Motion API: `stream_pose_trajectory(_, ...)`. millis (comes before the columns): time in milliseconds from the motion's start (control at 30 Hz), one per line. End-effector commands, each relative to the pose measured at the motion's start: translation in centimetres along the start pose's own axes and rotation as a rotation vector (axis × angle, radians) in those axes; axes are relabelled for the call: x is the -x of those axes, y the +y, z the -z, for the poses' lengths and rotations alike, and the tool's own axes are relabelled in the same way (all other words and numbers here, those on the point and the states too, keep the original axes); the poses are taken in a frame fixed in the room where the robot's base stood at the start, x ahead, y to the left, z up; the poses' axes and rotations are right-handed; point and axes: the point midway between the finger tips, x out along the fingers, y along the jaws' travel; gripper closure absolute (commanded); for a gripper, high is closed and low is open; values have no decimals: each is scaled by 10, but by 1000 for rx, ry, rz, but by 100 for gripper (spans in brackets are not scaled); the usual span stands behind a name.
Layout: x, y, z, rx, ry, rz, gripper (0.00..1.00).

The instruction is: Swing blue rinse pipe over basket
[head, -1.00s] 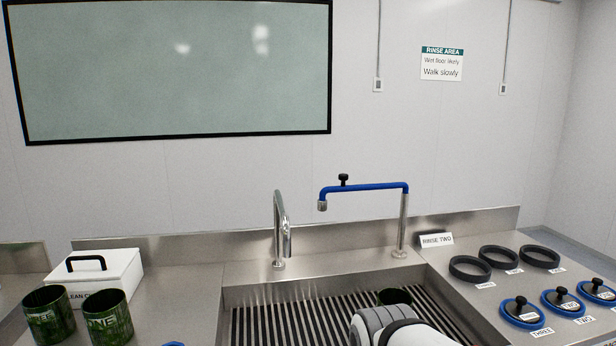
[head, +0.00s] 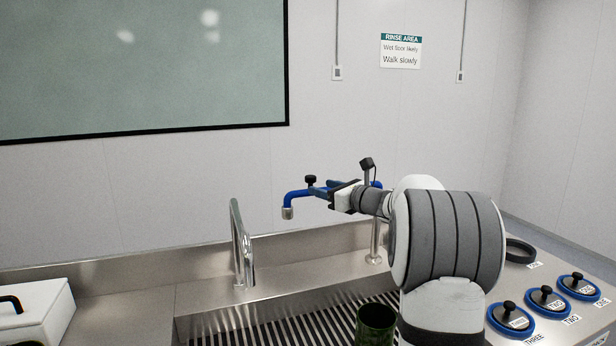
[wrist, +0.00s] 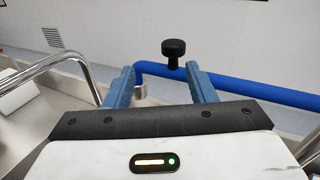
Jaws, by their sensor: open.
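The blue rinse pipe (head: 296,194) reaches left over the sink from its metal post (head: 375,240), with a nozzle (head: 288,213) hanging at its free end. A black knob (head: 310,180) stands on top of it. My gripper (head: 322,188) is open at the pipe near the knob. In the wrist view, the knob (wrist: 174,50) shows between and beyond the open blue fingers of my gripper (wrist: 159,68), and the pipe (wrist: 270,92) passes behind the right finger. I cannot tell whether the fingers touch it. I cannot make out a basket; my arm hides part of the sink.
A green vessel (head: 376,326) stands in the slatted sink (head: 318,330). A chrome faucet (head: 240,245) rises to the left. Blue-rimmed lids (head: 512,320) and a black ring (head: 519,250) lie at the right. A white box (head: 35,312) stands at the left.

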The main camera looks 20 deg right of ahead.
Motion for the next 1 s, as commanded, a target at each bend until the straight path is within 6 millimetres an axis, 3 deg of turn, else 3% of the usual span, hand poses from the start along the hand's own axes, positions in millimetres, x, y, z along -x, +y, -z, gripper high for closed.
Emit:
stream_pose_trajectory(100,-2,-17,-3,-51,-34,31,49)
stream_pose_trajectory(600,-65,-25,-6,-55,-36,43,49)
stream_pose_trajectory(1000,-71,-27,-6,-54,-36,46,52)
